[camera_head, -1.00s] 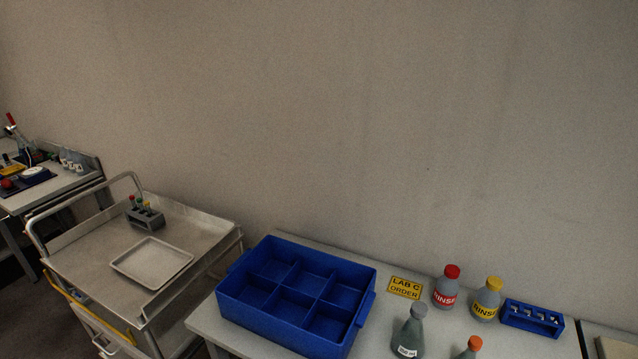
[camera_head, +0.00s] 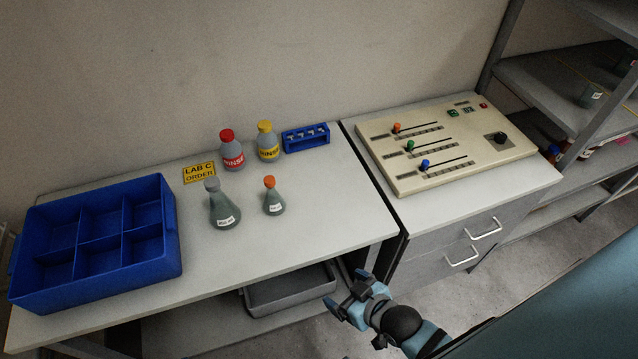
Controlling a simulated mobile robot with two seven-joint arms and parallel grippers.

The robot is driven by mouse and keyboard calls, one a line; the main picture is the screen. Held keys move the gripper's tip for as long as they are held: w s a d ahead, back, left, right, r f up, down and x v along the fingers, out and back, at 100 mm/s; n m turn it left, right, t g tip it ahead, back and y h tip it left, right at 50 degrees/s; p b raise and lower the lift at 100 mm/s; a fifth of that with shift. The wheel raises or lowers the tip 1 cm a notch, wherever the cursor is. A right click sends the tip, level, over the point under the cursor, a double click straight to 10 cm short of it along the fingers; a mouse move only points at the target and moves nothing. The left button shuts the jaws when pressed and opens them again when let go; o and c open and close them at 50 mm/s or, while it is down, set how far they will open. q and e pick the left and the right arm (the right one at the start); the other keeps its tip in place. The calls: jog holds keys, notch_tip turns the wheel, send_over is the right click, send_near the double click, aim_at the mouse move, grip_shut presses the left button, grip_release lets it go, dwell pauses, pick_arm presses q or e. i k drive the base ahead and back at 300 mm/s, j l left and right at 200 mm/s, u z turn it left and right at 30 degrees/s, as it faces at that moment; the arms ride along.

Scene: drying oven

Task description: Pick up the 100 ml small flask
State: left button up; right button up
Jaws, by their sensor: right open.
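Two conical flasks stand upright on the white table (camera_head: 320,205). The smaller flask (camera_head: 273,201) has an orange stopper and a white label too small to read with certainty. The larger flask (camera_head: 223,210) has a grey stopper and a white label, and stands just left of the smaller one. My right gripper (camera_head: 345,294) is open and empty, in front of the table's front edge and to the lower right of both flasks, well apart from them. My left gripper is out of view.
A blue compartment crate (camera_head: 100,240) stands at left. Behind the flasks are a red-capped bottle (camera_head: 231,153), a yellow-capped bottle (camera_head: 268,143), a blue rack (camera_head: 306,138) and a yellow sign (camera_head: 199,172). A control panel (camera_head: 450,145) sits on the drawer cabinet at right. A grey tray (camera_head: 290,291) lies underneath.

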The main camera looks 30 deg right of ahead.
aim_at(274, 205)
jog(key=z, duration=0.4)
jog(key=u, duration=0.45)
jog(key=l+u, duration=0.15)
jog(key=u, duration=0.75)
jog(key=l+u, duration=0.1)
jog(key=u, duration=0.35)
jog(key=k+l, duration=0.6)
jog(key=k+l+u, duration=0.05)
jog(key=k, duration=0.05)
